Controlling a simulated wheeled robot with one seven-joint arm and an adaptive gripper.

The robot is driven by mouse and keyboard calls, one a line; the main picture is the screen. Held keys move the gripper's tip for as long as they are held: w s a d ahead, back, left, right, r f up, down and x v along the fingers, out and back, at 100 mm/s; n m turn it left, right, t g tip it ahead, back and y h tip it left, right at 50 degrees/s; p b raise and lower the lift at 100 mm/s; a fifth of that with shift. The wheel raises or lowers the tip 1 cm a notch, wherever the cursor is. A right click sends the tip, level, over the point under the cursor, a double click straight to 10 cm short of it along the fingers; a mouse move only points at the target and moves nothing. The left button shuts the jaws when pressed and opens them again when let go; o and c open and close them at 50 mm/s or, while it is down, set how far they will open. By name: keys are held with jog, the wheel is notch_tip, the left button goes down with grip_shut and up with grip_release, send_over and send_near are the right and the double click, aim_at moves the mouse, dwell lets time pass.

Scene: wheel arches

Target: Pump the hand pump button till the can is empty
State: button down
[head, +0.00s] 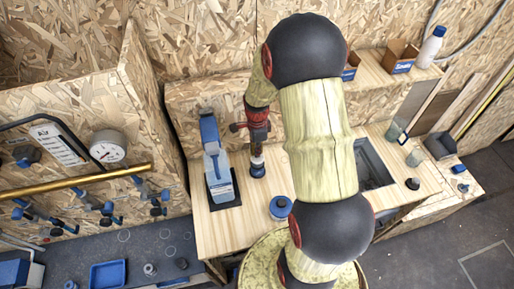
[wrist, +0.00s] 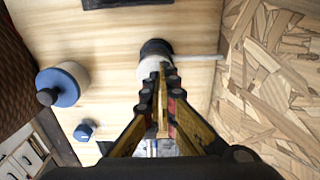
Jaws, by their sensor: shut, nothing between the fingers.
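My gripper (wrist: 161,70) points down with its fingers together and nothing between them. In the head view my gripper (head: 257,148) is directly above a small dark pump (head: 257,170) on the wooden bench. In the wrist view the pump (wrist: 154,48) shows a dark round body, a pale round button (wrist: 149,68) and a thin pale spout pointing right. The fingertips overlap the button; I cannot tell whether they touch it. The fingers hide part of the pump. I cannot make out the can or its level.
A blue-lidded jar (head: 280,207) stands in front, and a sink (head: 372,162) lies right. A chipboard wall (wrist: 268,75) is close behind the pump.

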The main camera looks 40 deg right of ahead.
jog(key=shift+f+b, duration=1)
jog(key=shift+f, duration=0.8)
jog(key=shift+r, duration=0.1)
jog(key=shift+r+p, duration=0.35)
notch_tip(320, 180, up, 13)
jog(key=p, duration=0.2)
jog(key=shift+r, duration=0.2)
jog(key=shift+f+b, duration=2.75)
jog(key=shift+f, duration=2.2)
